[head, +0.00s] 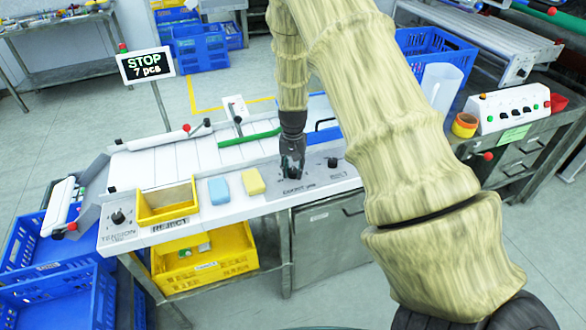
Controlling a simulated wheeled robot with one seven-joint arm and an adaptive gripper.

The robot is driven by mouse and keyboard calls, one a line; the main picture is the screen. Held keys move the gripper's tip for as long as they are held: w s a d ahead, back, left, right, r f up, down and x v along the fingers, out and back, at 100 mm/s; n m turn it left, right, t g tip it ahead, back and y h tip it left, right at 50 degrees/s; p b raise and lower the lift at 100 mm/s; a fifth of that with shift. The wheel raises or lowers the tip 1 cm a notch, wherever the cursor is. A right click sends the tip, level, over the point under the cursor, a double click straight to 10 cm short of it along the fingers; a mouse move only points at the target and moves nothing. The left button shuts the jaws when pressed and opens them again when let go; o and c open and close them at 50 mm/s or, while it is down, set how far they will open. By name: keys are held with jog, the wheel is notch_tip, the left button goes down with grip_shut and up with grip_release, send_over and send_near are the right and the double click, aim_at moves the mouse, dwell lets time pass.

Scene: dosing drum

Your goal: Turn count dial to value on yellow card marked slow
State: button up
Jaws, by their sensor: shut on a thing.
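My gripper (292,168) points down at the front panel of the white machine table. It is shut on the count dial, which it mostly hides; the panel label (297,189) just below seems to read COUNT. The dial's pointer and setting cannot be made out. No yellow card marked slow can be picked out in the head view. A black display (146,65) on a post at the left reads "STOP 7 pcs".
A dial (332,162) is right of my gripper; a tension dial (118,217) is far left. A yellow block (253,182), a blue block (218,190) and a yellow reject bin (167,219) lie left. A control box (509,107) and green card (514,135) are right.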

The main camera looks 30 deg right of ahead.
aim_at(293, 170)
jog(key=shift+w+r, duration=0.1)
dwell(0.3)
jog(key=o, duration=1)
jog(key=shift+o, duration=0.2)
notch_tip(293, 170, up, 12)
dwell(0.4)
